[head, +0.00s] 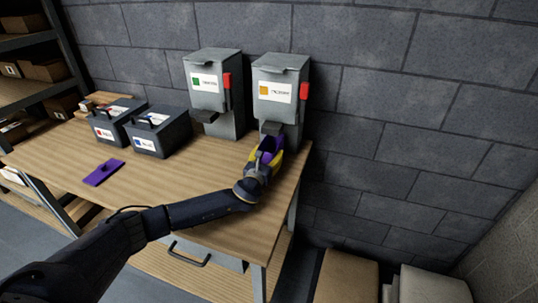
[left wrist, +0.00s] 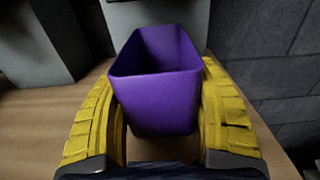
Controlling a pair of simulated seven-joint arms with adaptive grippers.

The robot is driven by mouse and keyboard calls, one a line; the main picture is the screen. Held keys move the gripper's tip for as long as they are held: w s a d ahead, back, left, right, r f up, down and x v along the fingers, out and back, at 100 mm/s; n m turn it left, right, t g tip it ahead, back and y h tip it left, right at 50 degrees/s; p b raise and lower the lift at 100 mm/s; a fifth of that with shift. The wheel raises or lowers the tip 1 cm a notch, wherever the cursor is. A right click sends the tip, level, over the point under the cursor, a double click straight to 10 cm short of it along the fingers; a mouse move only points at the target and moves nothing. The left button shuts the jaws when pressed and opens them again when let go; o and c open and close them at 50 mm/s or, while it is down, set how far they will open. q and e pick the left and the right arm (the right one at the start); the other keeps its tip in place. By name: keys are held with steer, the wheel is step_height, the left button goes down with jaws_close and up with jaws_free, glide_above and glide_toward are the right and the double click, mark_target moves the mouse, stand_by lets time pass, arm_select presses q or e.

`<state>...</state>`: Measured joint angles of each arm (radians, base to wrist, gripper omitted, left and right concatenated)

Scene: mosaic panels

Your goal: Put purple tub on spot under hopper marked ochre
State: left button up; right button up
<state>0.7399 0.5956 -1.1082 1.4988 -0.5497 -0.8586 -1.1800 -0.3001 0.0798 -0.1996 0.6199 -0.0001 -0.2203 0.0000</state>
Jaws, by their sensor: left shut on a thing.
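The purple tub (left wrist: 152,98) is upright and open-topped between the yellow fingers of my left gripper (left wrist: 160,110) in the left wrist view. The gripper is shut on it. In the head view the tub (head: 267,146) shows partly, behind my left gripper (head: 263,163), in front of the hopper marked ochre (head: 280,112). That grey hopper has an ochre square on its label and a red handle on its right side. The tub is at or just below the hopper's dark spout. I cannot tell whether its base touches the table. My right gripper is out of view.
A second grey hopper (head: 213,104) with a green label square stands to the left. Two dark bins (head: 160,138) and (head: 114,122) stand farther left. A flat purple piece (head: 104,172) lies on the wooden table (head: 165,190). The table's right edge is close to my gripper.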

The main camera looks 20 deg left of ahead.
arm_select(q)
steer(key=shift+f, duration=0.3)
steer(key=shift+f, duration=0.3)
steer(key=o, duration=1.1)
steer(key=shift+s+f, duration=0.1)
steer(key=shift+o, duration=0.3)
steer(key=shift+f, duration=0.1)
steer(key=shift+r, duration=0.3)
steer(key=shift+s+r, duration=0.2)
steer(key=s, duration=1.1)
steer(key=shift+s+a+r, duration=0.2)
steer(key=shift+a+r, duration=0.1)
steer(key=shift+r, duration=0.05)
